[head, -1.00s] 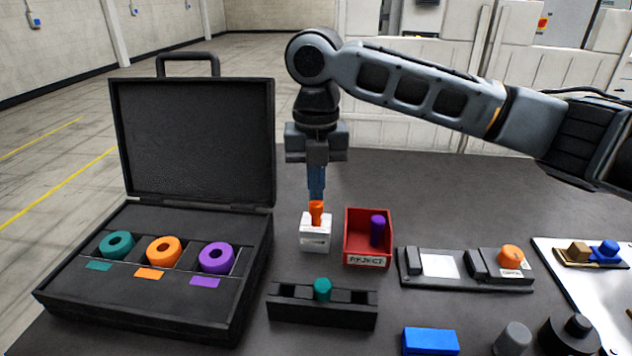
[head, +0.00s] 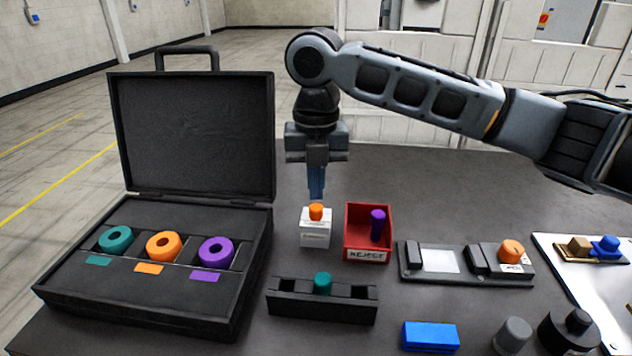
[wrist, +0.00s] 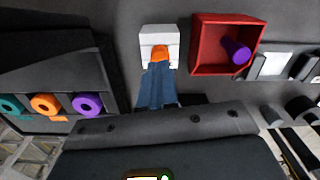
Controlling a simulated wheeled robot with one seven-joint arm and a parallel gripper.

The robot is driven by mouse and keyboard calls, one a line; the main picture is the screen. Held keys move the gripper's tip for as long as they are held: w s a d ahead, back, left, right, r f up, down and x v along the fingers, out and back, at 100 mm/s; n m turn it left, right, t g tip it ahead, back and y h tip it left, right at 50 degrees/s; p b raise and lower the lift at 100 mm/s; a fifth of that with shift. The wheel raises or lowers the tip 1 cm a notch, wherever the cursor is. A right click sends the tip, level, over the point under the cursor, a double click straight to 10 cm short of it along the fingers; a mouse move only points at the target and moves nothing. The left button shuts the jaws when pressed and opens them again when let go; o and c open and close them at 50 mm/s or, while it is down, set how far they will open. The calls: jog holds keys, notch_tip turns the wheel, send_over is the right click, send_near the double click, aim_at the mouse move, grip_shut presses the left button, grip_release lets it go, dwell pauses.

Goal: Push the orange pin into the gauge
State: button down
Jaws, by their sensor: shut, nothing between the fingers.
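The orange pin (head: 316,211) stands upright in the top of the white gauge block (head: 315,238), with a short orange part showing above it. My gripper (head: 316,196) is shut and empty, its blue fingers pointing down right above the pin. In the head view the fingertips are at or very near the pin's top; I cannot tell whether they touch. In the wrist view the pin (wrist: 160,54) shows just past the fingertips, partly covered by them, in the gauge (wrist: 158,36).
A red reject bin (head: 367,251) holding a purple pin (head: 378,225) stands just right of the gauge. A black rack (head: 300,305) with a teal pin (head: 323,283) is in front. An open black case (head: 190,140) with three coloured rings is at left. A blue block (head: 430,337) lies front right.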

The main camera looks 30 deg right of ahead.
notch_tip(320, 180, up, 8)
jog(key=p, duration=0.6)
dwell(0.4)
